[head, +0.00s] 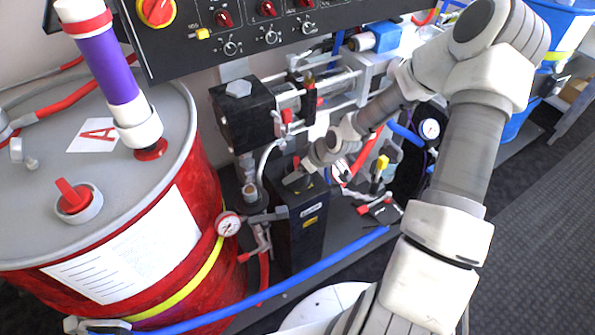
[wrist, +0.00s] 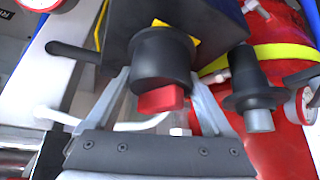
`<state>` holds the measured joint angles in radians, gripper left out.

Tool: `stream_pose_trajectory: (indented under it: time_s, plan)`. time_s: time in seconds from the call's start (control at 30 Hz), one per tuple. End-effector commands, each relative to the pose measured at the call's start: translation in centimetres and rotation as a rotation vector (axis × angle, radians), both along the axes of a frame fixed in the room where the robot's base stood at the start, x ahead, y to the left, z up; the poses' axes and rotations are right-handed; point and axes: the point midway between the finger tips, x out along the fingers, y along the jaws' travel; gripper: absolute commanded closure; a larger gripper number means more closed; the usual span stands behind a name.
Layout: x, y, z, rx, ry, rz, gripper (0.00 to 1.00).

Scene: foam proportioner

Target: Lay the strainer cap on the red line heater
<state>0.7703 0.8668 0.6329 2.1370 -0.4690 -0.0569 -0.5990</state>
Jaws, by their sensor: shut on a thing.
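The strainer cap (wrist: 162,62), a short black cylinder with a red end (wrist: 160,99), sits between the fingers of my gripper (wrist: 163,84) in the wrist view. My gripper is shut on it. The line heater (head: 300,225) is the tall black box with white and yellow labels in the middle of the head view. My gripper (head: 298,180) is at the top of this box. In the wrist view the cap overlaps the heater's top (wrist: 118,22) and partly hides a yellow sticker there. I cannot tell whether the cap touches the top.
A red drum (head: 190,250) with a gauge (head: 228,224) in front stands left of the heater. A black fitting (wrist: 252,88) stands between heater and drum. A black pump block (head: 243,115) and the control panel (head: 270,30) are behind and above. A blue hose (head: 290,272) runs in front.

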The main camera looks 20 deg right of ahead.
Motion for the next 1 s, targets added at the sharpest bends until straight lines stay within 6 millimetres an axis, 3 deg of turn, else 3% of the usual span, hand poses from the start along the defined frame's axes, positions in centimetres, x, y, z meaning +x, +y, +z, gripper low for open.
stream_pose_trajectory:
  time_s: [0.3,0.33,0.4,0.77,1.0]
  plan:
    - [0.0,0.0,-0.3,0.0,-0.001,-0.001,0.79]
    - [0.0,0.0,-0.2,0.0,-0.001,-0.001,0.09]
    - [0.0,0.0,-0.2,0.0,-0.001,-0.001,0.0]
    - [-0.1,-0.2,0.7,0.0,-0.001,-0.002,0.0]
    - [-1.9,-1.7,4.3,0.0,-0.001,-0.005,0.0]
